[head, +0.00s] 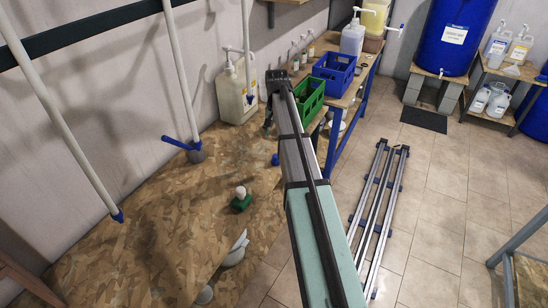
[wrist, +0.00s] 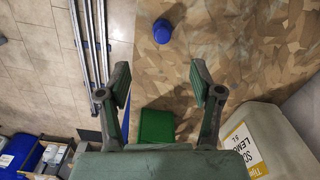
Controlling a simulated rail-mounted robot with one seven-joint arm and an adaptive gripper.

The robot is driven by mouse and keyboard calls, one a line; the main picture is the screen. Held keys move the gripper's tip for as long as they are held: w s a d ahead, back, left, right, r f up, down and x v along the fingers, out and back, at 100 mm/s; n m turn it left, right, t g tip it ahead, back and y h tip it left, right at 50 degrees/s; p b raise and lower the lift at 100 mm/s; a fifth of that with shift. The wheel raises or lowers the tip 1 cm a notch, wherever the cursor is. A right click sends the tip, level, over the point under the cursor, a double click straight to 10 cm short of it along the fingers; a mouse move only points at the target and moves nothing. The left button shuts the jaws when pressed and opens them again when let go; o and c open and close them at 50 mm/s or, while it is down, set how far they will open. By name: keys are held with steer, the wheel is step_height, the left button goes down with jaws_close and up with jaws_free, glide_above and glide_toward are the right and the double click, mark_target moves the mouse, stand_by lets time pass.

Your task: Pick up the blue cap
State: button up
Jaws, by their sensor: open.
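The blue cap (wrist: 162,31) lies on the wood-chip board at the top middle of the wrist view. In the head view it shows as a small blue thing (head: 275,160) on the board, just left of my arm. My gripper (wrist: 159,85) is open with nothing between its fingertips. In the wrist view the cap appears beyond the fingertips, roughly in line with the gap between them, and apart from both. In the head view my arm hides most of the gripper.
A jug with a yellow label (wrist: 245,140) stands close to the right finger; it also shows by the wall (head: 238,90). Green (head: 308,98) and blue (head: 335,72) crates sit on a bench. A green item with a white knob (head: 240,200) is on the board (head: 150,245). Metal rails (head: 378,215) lie on the tiles.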

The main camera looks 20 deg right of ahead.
mark_target(275, 156)
step_height(275, 156, down, 8)
steer(key=shift+r+p, duration=0.1)
steer(key=shift+p, duration=0.85)
steer(key=shift+w+f+p, duration=0.15)
steer(key=shift+f+p, duration=1.1)
steer(key=shift+f, duration=1.4)
steer(key=shift+a, duration=0.1)
steer(key=c, duration=0.8)
